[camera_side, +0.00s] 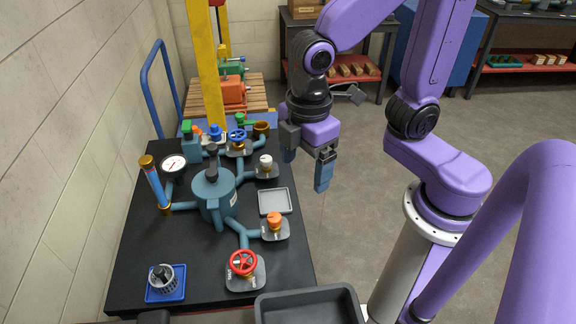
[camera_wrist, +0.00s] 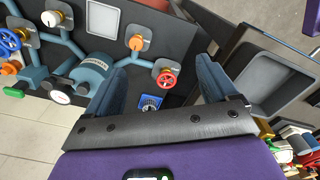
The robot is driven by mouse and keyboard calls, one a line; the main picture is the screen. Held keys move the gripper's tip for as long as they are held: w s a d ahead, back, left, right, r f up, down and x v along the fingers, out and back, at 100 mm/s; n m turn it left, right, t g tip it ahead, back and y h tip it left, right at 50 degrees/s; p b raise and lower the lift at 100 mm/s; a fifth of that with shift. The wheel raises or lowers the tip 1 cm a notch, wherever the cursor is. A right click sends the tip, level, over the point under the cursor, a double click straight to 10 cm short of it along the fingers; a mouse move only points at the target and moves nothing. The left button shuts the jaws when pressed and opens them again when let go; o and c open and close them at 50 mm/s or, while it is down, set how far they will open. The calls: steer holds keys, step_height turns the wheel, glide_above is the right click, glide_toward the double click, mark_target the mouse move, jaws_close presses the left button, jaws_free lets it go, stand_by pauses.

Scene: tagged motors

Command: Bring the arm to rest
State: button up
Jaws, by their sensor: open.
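My gripper (camera_side: 306,170) hangs in the air to the right of the black worktable (camera_side: 130,262), with its blue fingers pointing down. The fingers are apart, with nothing between them in the side view. In the wrist view my gripper (camera_wrist: 162,68) also shows open and empty, the two fingers wide apart. The table and its pipework lie beyond the fingers there. My gripper appears clear of the table and touches nothing that I can see.
The table carries a blue-grey vessel (camera_side: 215,193) with pipes, a red valve wheel (camera_side: 243,262), an orange knob (camera_side: 274,220), a grey tray (camera_side: 274,201) and a blue tray (camera_side: 165,292) with a mesh cup. A dark bin (camera_side: 308,306) stands in front. Orange (camera_side: 232,92) and green motors (camera_side: 230,68) sit behind.

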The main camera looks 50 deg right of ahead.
steer(key=s+d+m, duration=0.2)
steer(key=s+d, duration=0.5)
steer(key=d, duration=0.2)
steer(key=shift+s, duration=0.3)
steer(key=shift+r, duration=0.1)
steer(key=shift+c, duration=0.3)
stand_by(1.1)
